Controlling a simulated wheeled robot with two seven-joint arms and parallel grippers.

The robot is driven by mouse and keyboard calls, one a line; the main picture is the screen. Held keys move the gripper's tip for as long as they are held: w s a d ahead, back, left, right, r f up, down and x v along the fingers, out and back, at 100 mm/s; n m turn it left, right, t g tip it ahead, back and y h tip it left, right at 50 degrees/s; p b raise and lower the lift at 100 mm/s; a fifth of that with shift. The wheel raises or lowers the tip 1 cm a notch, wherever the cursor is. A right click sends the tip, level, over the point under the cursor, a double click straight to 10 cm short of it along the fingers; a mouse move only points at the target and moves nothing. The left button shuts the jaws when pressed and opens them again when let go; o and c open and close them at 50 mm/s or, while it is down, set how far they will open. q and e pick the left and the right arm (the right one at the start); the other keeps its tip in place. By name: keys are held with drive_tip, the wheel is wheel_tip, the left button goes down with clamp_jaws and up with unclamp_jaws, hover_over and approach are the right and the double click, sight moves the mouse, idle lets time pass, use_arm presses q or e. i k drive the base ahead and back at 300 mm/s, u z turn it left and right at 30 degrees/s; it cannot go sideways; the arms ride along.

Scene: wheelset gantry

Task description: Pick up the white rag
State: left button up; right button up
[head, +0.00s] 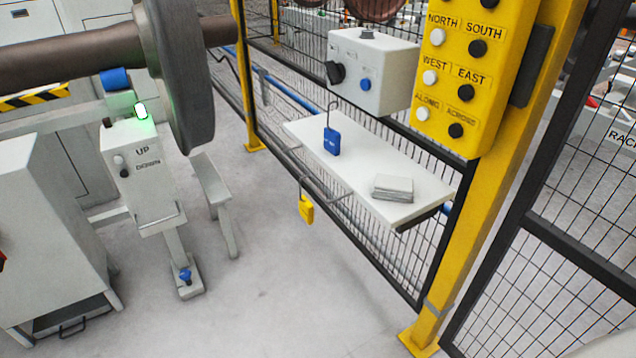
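The white rag (393,187) looks like a small folded, layered stack of pale grey-white cloth. It lies flat on the right end of the white shelf (345,158), close to the shelf's front corner. Nothing covers it. Neither of my grippers shows in the head view.
A white control box (372,75) is above the shelf. A yellow button panel (468,70) and yellow post (500,190) stand right. The floor in front is clear.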

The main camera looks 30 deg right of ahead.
sight(386, 187)
drive_tip(key=u, duration=0.1)
drive_tip(key=i, duration=1.15)
drive_tip(key=z, duration=1.65)
